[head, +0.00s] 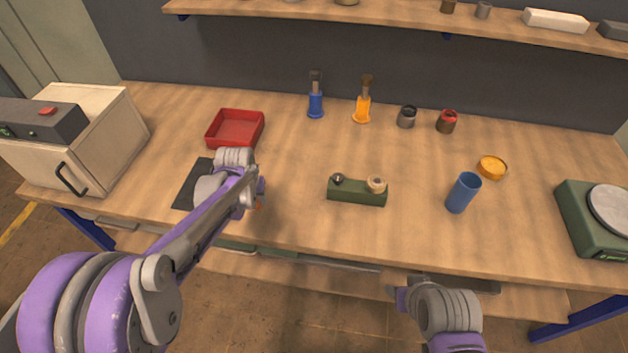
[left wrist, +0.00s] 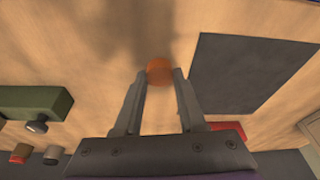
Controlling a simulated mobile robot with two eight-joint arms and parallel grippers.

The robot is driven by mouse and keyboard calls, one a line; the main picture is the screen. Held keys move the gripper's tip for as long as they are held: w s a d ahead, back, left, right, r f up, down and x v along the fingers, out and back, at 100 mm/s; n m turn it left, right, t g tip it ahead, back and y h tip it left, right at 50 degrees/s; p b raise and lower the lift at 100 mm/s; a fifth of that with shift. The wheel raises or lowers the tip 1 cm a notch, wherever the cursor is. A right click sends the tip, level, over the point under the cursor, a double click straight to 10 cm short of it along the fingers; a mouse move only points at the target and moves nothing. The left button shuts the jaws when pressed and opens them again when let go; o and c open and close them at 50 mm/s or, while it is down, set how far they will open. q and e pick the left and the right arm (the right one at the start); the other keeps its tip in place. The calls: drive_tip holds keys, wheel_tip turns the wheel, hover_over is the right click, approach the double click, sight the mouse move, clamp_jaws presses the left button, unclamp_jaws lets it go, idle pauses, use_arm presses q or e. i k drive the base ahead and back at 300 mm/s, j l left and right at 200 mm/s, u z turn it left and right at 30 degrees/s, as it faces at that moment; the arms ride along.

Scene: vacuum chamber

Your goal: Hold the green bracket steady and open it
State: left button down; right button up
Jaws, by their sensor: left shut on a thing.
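The green bracket (head: 357,197) lies on the wooden table near the front middle. A dark knob (head: 338,179) and a pale beige round piece (head: 376,184) sit on its top. The bracket also shows at the left of the left wrist view (left wrist: 32,97), apart from my left gripper. My left gripper (left wrist: 160,78) is shut on a small orange round thing (left wrist: 159,66); in the head view my left gripper (head: 259,197) is left of the bracket and mostly hidden by my arm. My right gripper (head: 394,294) is at the table's front edge, away from the bracket; its fingers are unclear.
A dark mat (head: 190,190) lies beside my left arm, with a red tray (head: 234,130) behind it. A blue cup (head: 462,193) and an orange lid (head: 492,167) stand right of the bracket. A green scale (head: 584,225) is far right. Table around the bracket is clear.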

sight(352, 191)
drive_tip(key=i+j+z, duration=0.1)
drive_tip(key=j+z, duration=0.5)
drive_tip(key=j, duration=0.15)
drive_tip(key=i+j+z, duration=0.15)
drive_tip(key=z, duration=0.25)
drive_tip(key=i+j+z, duration=0.1)
drive_tip(key=j+z, duration=0.3)
drive_tip(key=l, duration=0.1)
